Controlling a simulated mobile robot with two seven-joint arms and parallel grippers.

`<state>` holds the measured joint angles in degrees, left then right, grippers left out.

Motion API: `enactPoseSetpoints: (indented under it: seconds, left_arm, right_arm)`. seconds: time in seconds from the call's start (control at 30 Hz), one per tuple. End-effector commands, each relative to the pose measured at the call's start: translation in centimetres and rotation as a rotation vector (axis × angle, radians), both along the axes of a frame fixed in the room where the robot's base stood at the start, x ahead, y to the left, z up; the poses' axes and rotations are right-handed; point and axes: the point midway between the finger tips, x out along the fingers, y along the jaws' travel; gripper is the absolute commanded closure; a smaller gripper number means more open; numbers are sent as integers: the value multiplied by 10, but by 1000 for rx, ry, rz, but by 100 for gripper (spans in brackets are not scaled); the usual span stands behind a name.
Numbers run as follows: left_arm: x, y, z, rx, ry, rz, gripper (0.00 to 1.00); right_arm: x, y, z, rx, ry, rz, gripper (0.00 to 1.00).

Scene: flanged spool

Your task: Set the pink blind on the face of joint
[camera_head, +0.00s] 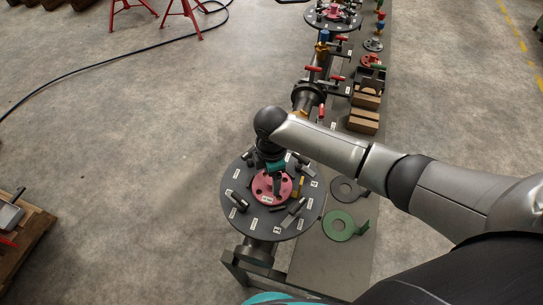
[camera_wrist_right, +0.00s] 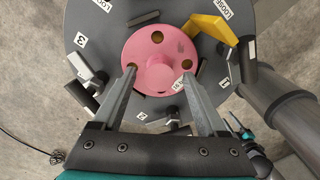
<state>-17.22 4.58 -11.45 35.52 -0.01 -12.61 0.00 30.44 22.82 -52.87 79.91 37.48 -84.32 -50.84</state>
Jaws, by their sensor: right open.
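The pink blind (camera_head: 266,192) is a round disc with several holes and a raised centre knob. It lies at the middle of a dark round plate (camera_head: 230,190) that carries white labels and small clamps. In the right wrist view the pink blind (camera_wrist_right: 142,48) is upright to the camera, below the fingers. My right gripper (camera_wrist_right: 159,74) is open, its two fingers on either side of the knob; I cannot tell whether they touch it. In the head view my right gripper (camera_head: 276,172) is over the blind and partly hides it. My left gripper is not in view.
A pipe run with red-handled valves (camera_head: 313,69) extends away along a grey bench (camera_head: 330,262). Brown blocks (camera_head: 363,122) stand farther back. A yellow piece (camera_wrist_right: 212,28) sits beside the blind.

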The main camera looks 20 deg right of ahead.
Motion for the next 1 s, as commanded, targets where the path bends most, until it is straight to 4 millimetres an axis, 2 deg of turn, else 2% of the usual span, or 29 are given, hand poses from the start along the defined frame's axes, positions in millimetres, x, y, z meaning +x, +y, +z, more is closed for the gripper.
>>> enactPoseSetpoints:
  seconds: [0.3,0.5,0.7,1.0]
  left_arm:
    - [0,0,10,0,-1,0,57]
    - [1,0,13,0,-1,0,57]
    - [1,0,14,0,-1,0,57]
    - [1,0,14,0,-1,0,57]
  right_arm:
    - [2,0,76,2,-8,1,25]
    - [1,0,115,1,-6,0,25]
    - [1,0,134,1,-3,0,25]
    - [1,0,137,1,-2,-1,25]
